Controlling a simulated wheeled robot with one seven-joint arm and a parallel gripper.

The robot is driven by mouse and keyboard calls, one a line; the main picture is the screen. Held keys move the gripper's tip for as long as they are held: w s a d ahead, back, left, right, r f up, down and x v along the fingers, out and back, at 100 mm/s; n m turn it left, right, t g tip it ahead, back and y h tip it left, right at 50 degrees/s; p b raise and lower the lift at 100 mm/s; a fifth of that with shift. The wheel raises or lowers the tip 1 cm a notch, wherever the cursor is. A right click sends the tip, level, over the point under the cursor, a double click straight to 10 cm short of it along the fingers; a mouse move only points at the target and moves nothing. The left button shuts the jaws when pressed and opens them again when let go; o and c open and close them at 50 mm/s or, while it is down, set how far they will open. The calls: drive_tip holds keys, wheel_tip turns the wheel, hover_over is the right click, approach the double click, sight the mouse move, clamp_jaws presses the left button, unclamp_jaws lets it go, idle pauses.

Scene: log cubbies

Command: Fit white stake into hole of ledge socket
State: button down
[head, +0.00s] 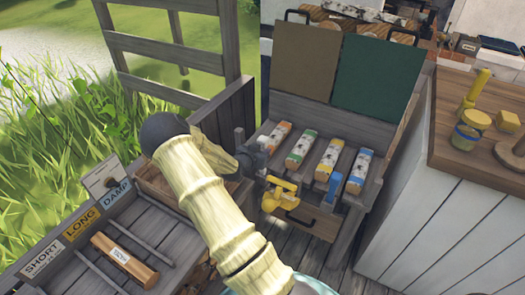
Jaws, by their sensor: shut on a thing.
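I cannot pick out a white stake clearly. A grey fitting (240,140), a yellow fitting (280,192) and a blue fitting (331,190) show near the ledge's front. I cannot tell which of these, if any, is the ledge socket, and no hole shows clearly.
Several white-barked logs with coloured ends (328,158) lie on the ledge. Brown (306,58) and green (378,74) panels stand behind. At left, a grey bin with SHORT, LONG and DAMP signs (80,225) holds an orange-brown log (124,260). A wooden counter (445,125) stands right.

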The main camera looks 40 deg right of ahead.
drive_tip(key=shift+f+b, duration=1.35)
drive_tip(key=shift+f, duration=0.55)
drive_tip(key=shift+r, duration=0.15)
drive_tip(key=shift+r+p, duration=1.65)
drive_tip(key=shift+r, duration=0.6)
drive_tip(key=shift+f+b, duration=1.8)
drive_tip(key=shift+f, duration=0.6)
idle(0.8)
drive_tip(key=c, duration=1.2)
unclamp_jaws()
drive_tip(key=shift+o, duration=0.2)
